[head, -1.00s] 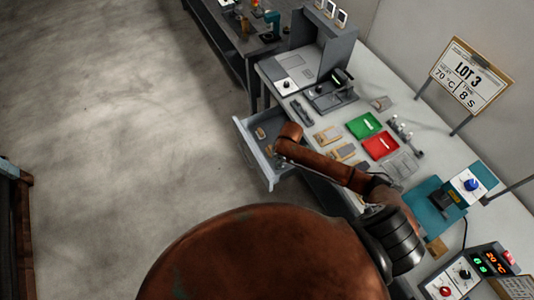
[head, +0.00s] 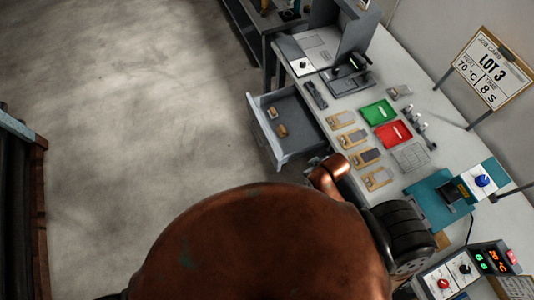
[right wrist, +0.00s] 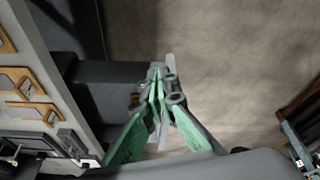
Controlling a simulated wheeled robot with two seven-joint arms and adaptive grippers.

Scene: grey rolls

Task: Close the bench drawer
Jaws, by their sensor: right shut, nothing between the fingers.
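The grey bench drawer (head: 264,128) stands pulled out from the bench's front side in the head view, with two small brownish pieces (head: 277,121) inside. My right arm bends down beside the drawer's near side. My right gripper (head: 314,161) is mostly hidden there behind its own copper-coloured link. In the right wrist view my right gripper (right wrist: 162,82) has its green fingers together and empty. Its tips overlap a dark grey drawer part (right wrist: 110,75) and a thin light strip in the picture; I cannot tell if they touch. My left gripper is out of view.
The bench top (head: 345,108) carries a green tray (head: 377,113), a red tray (head: 393,134), several tan-framed pieces (head: 353,137) and a teal fixture (head: 440,199). A control box (head: 459,270) stands at the near right. The floor (head: 150,110) left of the drawer is clear.

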